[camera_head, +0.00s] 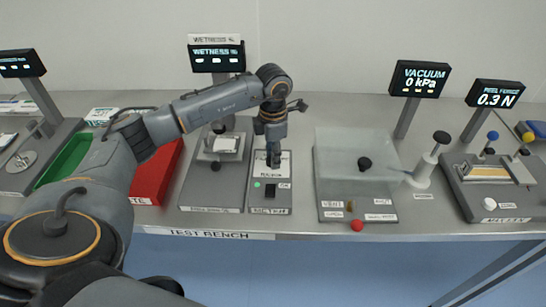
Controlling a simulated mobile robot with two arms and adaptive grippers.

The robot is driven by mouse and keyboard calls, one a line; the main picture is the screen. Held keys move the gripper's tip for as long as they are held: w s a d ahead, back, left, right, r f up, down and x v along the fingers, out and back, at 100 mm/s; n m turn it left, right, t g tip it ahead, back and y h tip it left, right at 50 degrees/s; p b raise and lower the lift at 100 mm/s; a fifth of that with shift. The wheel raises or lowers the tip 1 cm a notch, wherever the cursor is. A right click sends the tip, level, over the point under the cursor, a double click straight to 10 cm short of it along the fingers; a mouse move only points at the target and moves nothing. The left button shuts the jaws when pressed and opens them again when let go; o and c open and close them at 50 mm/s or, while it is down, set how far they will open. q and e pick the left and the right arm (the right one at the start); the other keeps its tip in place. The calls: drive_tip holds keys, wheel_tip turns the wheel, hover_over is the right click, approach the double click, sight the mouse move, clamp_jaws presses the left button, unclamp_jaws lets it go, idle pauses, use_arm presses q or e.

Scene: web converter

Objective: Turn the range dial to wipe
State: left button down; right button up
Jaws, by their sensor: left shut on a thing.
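The grey tester box (231,196) with a pale top plate stands near the middle of the bench. Beside it is a narrower box (257,208) with a pale panel, a green light and a black switch. My left gripper (273,163) points straight down onto the upper part of this panel. It is shut on a small dark part there, which I take to be the range dial. The fingers hide the dial, so its pointer and setting cannot be read, and the panel's scale is too small to read. My right gripper is not in view.
The wetness display (216,56) stands behind, left of my gripper. To the right are a clear-topped vacuum box (357,180), a vacuum display (419,78) and a peel force station (490,187). A red tray (158,178) and green tray (65,160) lie left, under my arm.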

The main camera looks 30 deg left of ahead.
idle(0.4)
use_arm(q)
drive_tip(key=c, duration=1)
unclamp_jaws()
wheel_tip(320, 180, up, 12)
drive_tip(key=shift+r, duration=0.1)
